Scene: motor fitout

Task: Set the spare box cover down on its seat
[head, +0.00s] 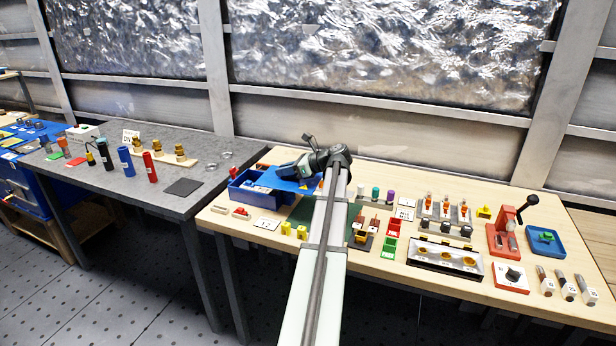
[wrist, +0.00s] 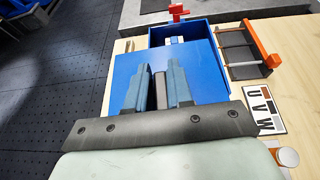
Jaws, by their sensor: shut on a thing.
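The spare box cover is a flat blue plate (wrist: 205,65) with a small dark grip block (wrist: 160,80) on top. My gripper (wrist: 159,68) is shut on that block, with one finger on each side. The cover also shows in the head view (head: 281,178), beneath my gripper. The open blue box (head: 238,190) stands to its left there. In the wrist view the box (wrist: 208,33) lies just beyond the plate, which overlaps its near part. Pale and blue items show inside the box. I cannot tell whether the plate touches the rim.
An orange-ended rack (wrist: 250,50) and a card marked U V W (wrist: 266,108) lie right of the cover in the wrist view. A red piece (wrist: 178,12) stands at the box's far side. Yellow blocks (head: 294,230) and a dark green mat (head: 300,212) lie nearer in the head view.

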